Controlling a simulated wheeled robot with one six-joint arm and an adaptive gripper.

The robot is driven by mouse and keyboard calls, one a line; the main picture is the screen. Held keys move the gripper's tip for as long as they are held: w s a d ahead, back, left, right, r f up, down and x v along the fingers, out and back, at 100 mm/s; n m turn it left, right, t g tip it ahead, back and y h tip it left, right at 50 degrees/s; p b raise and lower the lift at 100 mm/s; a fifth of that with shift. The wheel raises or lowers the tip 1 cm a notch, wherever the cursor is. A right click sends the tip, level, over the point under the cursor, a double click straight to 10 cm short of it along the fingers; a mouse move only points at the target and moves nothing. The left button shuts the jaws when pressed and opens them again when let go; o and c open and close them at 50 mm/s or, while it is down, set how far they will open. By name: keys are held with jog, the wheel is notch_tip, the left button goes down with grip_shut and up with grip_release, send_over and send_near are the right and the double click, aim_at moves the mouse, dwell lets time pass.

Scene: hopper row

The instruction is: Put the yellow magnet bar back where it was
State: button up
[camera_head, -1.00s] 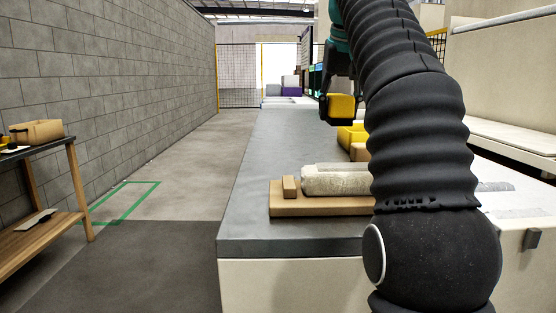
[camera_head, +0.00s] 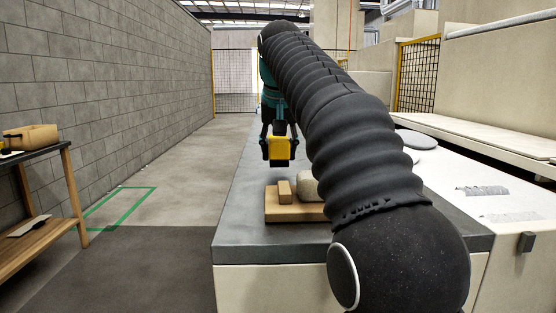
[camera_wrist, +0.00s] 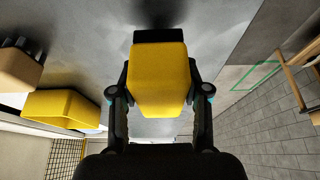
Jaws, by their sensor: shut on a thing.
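The yellow magnet bar (camera_head: 278,147) is a yellow block with dark ends. My gripper (camera_head: 279,153) is shut on it and holds it above the grey counter top (camera_head: 240,215), beyond a wooden board in the head view. In the wrist view the bar (camera_wrist: 160,78) sits between the two dark fingers of my gripper (camera_wrist: 159,92), with a black piece at its far end. The grey surface behind it looks clear. The place where the bar was before cannot be told from these frames.
A tan board (camera_head: 290,212) carries a small tan block (camera_head: 284,191) and a pale rounded stone-like piece (camera_head: 309,187), partly behind my arm. The wrist view shows another yellow block-like thing (camera_wrist: 62,107) and a tan piece (camera_wrist: 18,70). A side table (camera_head: 38,154) stands left.

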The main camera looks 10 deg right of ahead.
aim_at(279, 140)
jog(key=shift+f, duration=1.2)
jog(key=shift+f, duration=0.15)
jog(key=o, duration=1.3)
jog(key=shift+o, duration=0.2)
jog(key=v, duration=1.1)
jog(key=shift+w, duration=0.1)
jog(key=shift+s+a+r, duration=0.1)
jog(key=shift+s+r, duration=0.25)
jog(key=shift+r, duration=0.25)
